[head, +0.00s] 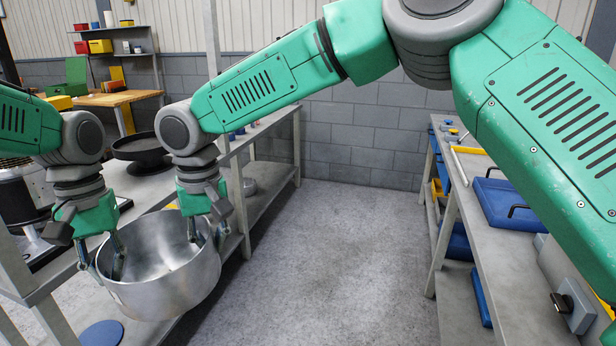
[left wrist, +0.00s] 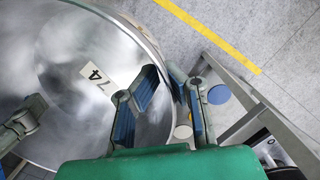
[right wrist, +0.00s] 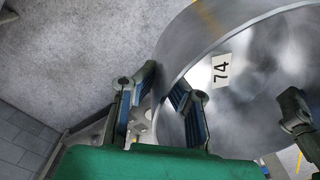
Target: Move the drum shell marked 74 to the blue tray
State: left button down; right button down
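The drum shell (head: 172,290) is a large open silver metal bowl. Its 74 label shows inside it in the left wrist view (left wrist: 97,75) and the right wrist view (right wrist: 222,68). A flat blue tray (head: 497,203) with black handles lies on the right-hand bench.
The right bench (head: 515,290) also carries a yellow item (head: 468,150) and small parts. Grey floor (head: 325,260) lies clear between the benches. A dark round pan (head: 140,148) stands behind my grippers. A blue disc (head: 101,333) lies low at the left, below the shell.

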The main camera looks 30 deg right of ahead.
aim_at(509, 207)
jog(key=i+z, duration=0.25)
jog(key=i, duration=0.15)
jog(key=i+j+z, duration=0.1)
jog(key=i+z, duration=0.15)
jog(key=i, duration=0.2)
jog(key=i+j+z, duration=0.3)
jog(key=i+l+z, duration=0.1)
jog(key=i+z, duration=0.35)
jog(key=i+j+z, duration=0.1)
jog(key=i+z, duration=0.3)
jog(key=i, duration=0.3)
jog(key=i+l+z, duration=0.1)
jog(key=i+z, duration=0.4)
jog(key=i+j+z, duration=0.15)
jog(key=i+z, duration=0.4)
jog(key=z, duration=0.3)
jog(key=i+z, duration=0.15)
jog(key=z, duration=0.25)
jog(key=i+j+z, duration=0.1)
jog(key=z, duration=0.35)
